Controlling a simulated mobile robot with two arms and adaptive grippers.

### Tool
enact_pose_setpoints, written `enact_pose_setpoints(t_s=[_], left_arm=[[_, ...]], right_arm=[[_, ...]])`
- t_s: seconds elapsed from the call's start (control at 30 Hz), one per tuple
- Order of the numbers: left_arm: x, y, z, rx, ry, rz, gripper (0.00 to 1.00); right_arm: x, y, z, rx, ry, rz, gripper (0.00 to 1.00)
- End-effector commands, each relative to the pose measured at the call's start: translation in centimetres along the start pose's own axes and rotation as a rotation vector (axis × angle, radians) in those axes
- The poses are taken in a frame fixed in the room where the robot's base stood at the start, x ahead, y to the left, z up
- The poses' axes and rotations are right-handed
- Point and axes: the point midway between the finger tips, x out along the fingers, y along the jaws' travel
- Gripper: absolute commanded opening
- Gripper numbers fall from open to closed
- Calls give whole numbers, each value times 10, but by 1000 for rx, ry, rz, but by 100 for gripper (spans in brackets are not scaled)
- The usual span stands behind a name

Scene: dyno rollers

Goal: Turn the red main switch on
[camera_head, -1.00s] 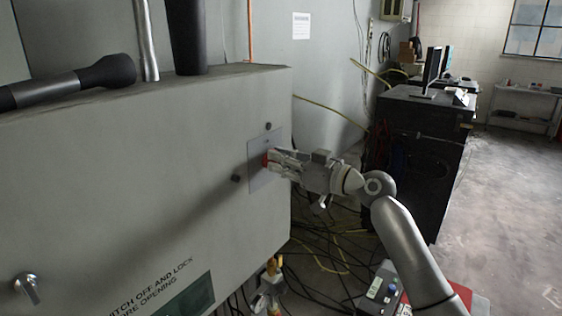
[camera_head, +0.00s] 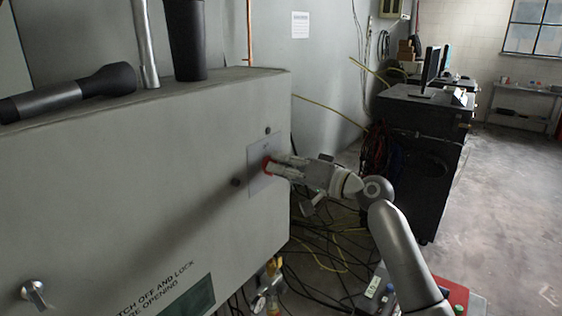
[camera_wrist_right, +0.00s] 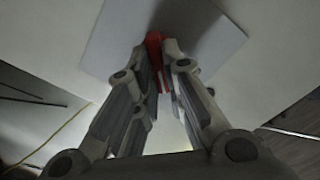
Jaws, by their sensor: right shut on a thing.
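The red main switch (camera_head: 267,165) sits on a light plate (camera_head: 256,184) on the front of a grey cabinet (camera_head: 120,170), near its right edge. My right gripper (camera_head: 273,165) reaches it from the right and is shut on it. In the right wrist view the red switch (camera_wrist_right: 154,42) shows between the two fingertips (camera_wrist_right: 160,55), in front of the plate (camera_wrist_right: 215,35). The fingers hide part of the switch. My left gripper is not in view.
A black flashlight (camera_head: 70,92), a metal tool handle (camera_head: 145,45) and a dark cup-like object (camera_head: 186,40) are on the cabinet top. A small handle (camera_head: 35,292) sticks out at lower left. Cables (camera_head: 325,245) lie below. A black cabinet (camera_head: 420,150) stands right.

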Motion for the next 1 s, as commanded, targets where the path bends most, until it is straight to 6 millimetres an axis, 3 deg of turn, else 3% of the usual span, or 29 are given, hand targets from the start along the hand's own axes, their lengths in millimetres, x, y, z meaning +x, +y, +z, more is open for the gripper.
enact_pose_setpoints(t_s=[0.6,1.0], left_arm=[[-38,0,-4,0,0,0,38],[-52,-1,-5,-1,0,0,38]], right_arm=[[0,3,-1,566,2,0,0],[0,6,1,777,2,0,0]])
